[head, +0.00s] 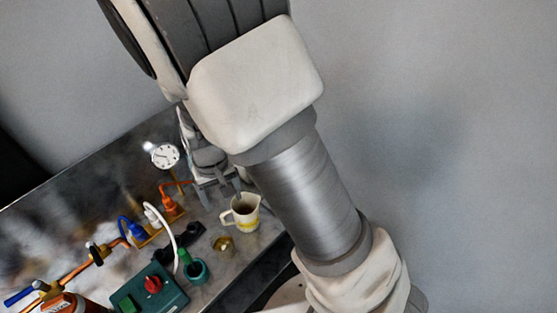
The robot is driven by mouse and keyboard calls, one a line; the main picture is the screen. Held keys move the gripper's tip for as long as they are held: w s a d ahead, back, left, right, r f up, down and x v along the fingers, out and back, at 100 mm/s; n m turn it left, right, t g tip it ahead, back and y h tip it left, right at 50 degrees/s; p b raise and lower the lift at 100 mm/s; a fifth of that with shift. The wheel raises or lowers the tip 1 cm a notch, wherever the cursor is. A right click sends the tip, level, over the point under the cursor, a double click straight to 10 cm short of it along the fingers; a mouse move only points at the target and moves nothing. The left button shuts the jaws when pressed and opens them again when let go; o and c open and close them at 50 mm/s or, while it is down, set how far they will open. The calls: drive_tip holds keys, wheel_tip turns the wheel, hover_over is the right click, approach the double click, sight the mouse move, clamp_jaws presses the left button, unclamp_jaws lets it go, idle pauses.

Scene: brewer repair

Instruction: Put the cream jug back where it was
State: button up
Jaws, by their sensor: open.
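The cream jug (248,214) stands upright on the grey bench top, near its right end. It has a yellow band low on its side and a handle on its left, and something dark shows inside. My gripper (222,191) is just behind and to the upper left of the jug, pointing down. Its fingers are open and appear empty. I cannot tell whether a finger touches the jug's rim. My own arm covers the area right of the jug.
A small brass cup (222,243) and a teal cup (196,270) stand in front of the jug. A green box with a red knob (153,285) is at the front. A dial gauge (163,155), an orange valve (170,207) and copper pipework (75,270) lie left.

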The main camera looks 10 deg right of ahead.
drive_tip(key=s+d+r+m+t, duration=0.1)
drive_tip(key=s+d+r, duration=0.3)
drive_tip(key=r, duration=0.4)
drive_tip(key=s+d+r+t, duration=0.2)
drive_tip(key=s+d+r, duration=0.2)
drive_tip(key=d+r, duration=0.3)
drive_tip(key=s+d+r+m+t, duration=0.1)
drive_tip(key=s+d+r+t, duration=0.1)
drive_tip(key=d+r, duration=0.4)
wheel_tip(320, 180, up, 5)
drive_tip(key=shift+s+d+r+m+t, duration=0.1)
drive_tip(key=shift+s+d+m+t, duration=0.15)
drive_tip(key=shift+s, duration=0.65)
drive_tip(key=shift+a+f+b, duration=0.1)
drive_tip(key=shift+f+b, duration=0.2)
drive_tip(key=shift+f, duration=0.05)
